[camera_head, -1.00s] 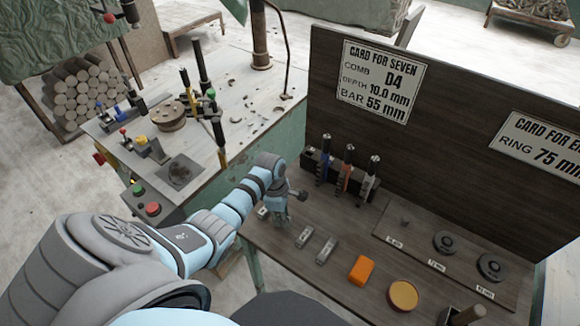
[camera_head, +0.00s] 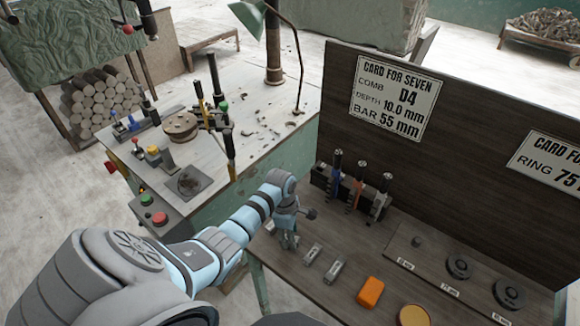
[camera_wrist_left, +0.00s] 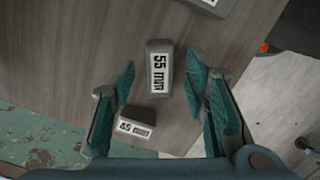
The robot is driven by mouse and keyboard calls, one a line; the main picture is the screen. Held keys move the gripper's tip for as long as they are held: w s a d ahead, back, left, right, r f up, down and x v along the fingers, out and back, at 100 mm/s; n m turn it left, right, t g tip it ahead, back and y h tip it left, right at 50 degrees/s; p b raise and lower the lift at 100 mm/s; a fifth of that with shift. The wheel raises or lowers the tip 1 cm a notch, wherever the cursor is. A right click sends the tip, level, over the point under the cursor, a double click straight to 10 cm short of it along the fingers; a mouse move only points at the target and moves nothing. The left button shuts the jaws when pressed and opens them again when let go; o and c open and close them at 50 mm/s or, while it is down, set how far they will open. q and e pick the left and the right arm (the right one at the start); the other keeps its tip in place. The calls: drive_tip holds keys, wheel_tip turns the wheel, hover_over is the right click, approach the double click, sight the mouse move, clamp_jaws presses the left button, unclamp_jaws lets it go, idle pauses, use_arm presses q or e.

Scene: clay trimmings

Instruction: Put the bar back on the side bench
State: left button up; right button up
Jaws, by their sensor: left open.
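My left gripper (camera_head: 289,240) is open, pointing down over the near left part of the side bench (camera_head: 290,284). In the left wrist view, a grey bar labelled 55 mm (camera_wrist_left: 159,72) lies between the spread fingers of the gripper (camera_wrist_left: 160,75), and I see no grip on it. A smaller block labelled 45 (camera_wrist_left: 137,122) lies by the left finger. Part of another labelled bar (camera_wrist_left: 209,4) shows at the top edge. In the head view, two grey bars (camera_head: 311,253) (camera_head: 334,269) lie right of the gripper; their labels are too small to read. My right gripper is out of view.
A rack of upright tools (camera_head: 352,190) stands behind the gripper, against a dark board with cards (camera_head: 394,97). An orange block (camera_head: 371,291), a round tin (camera_head: 413,316) and a ring board (camera_head: 430,262) lie to the right. The machine table (camera_head: 255,125) stands back left.

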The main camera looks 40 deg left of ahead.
use_arm(q)
wheel_tip(320, 180, up, 11)
drive_tip(key=a+p, duration=0.1)
drive_tip(key=p, duration=0.1)
drive_tip(key=shift+s+p, duration=0.3)
drive_tip(key=shift+a, duration=0.1)
